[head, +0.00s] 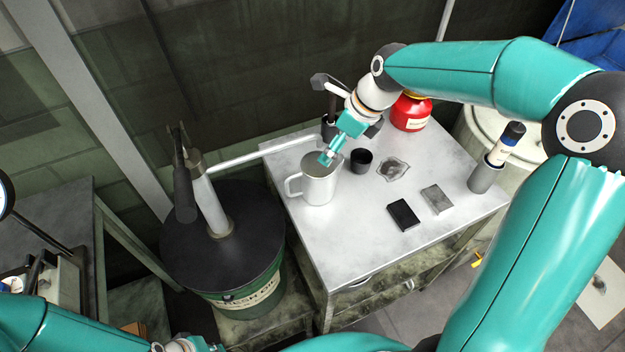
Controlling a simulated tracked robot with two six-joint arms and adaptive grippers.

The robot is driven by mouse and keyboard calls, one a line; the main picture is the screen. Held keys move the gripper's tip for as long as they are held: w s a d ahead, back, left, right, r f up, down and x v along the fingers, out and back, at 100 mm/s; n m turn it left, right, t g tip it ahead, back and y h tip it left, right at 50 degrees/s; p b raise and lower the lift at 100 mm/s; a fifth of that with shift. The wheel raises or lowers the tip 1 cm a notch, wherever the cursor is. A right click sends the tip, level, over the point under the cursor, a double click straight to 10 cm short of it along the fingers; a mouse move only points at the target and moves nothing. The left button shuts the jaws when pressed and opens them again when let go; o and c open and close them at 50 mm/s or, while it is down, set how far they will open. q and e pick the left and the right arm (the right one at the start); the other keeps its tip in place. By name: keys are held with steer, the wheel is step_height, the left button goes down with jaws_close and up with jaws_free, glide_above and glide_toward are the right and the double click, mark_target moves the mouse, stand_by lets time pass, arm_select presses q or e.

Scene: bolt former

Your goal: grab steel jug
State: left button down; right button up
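The steel jug (319,184) stands upright on the light metal table, near its left edge, with its handle towards the left. My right gripper (328,158) reaches down from the upper right, with its fingertips over the jug's open mouth at the rim. The fingers look close together, but I cannot tell whether they are shut or grip the rim. They hide part of the rim. My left gripper (188,345) shows only partly at the bottom edge, well away from the jug, and its fingers cannot be made out.
On the table (345,240) are a small black cup (361,161), a dark block (403,215), a grey block (437,199), a red container (411,112) and a grey holder (485,176). An oil drum with a pump (225,245) stands left. The table's front left is clear.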

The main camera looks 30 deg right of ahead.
mark_target(310, 182)
steer(key=p+x, duration=0.1)
steer(key=x, duration=0.8)
steer(key=shift+f, duration=0.25)
steer(key=shift+d, duration=0.1)
steer(key=c, duration=1.6)
steer(key=shift+o, duration=0.2)
steer(key=shift+r+p, duration=0.25)
steer(key=shift+p, duration=0.15)
